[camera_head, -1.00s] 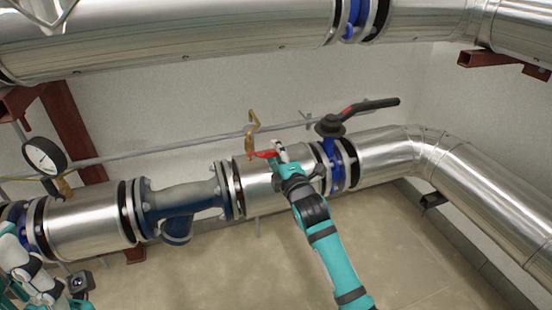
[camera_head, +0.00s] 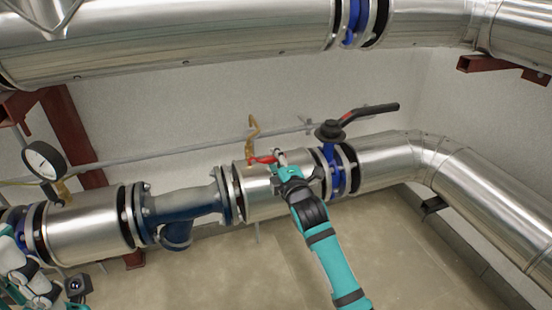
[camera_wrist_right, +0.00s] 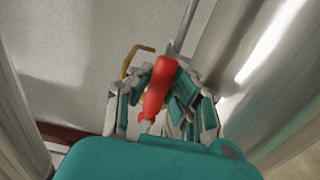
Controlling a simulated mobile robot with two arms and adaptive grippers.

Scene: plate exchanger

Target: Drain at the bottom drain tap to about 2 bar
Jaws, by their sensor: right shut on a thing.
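A small brass tap (camera_head: 252,143) with a red lever (camera_head: 264,160) sits on top of the lower silver pipe, and its bent spout points up. My right gripper (camera_head: 281,158) is shut on the red lever from the right. In the right wrist view the red lever (camera_wrist_right: 158,88) lies between the fingers, with part of the brass spout (camera_wrist_right: 130,62) behind it. A round pressure gauge (camera_head: 44,160) stands on the pipe at the left; its reading is too small to tell. Parts of my left arm show at the lower left, and its fingers cannot be made out clearly.
A blue valve with a long black lever (camera_head: 368,112) stands just right of my right gripper. A dark blue strainer (camera_head: 180,205) is in the lower pipe to the left. A thin grey pipe (camera_head: 150,155) runs along the wall behind. A large silver pipe (camera_head: 180,40) crosses above.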

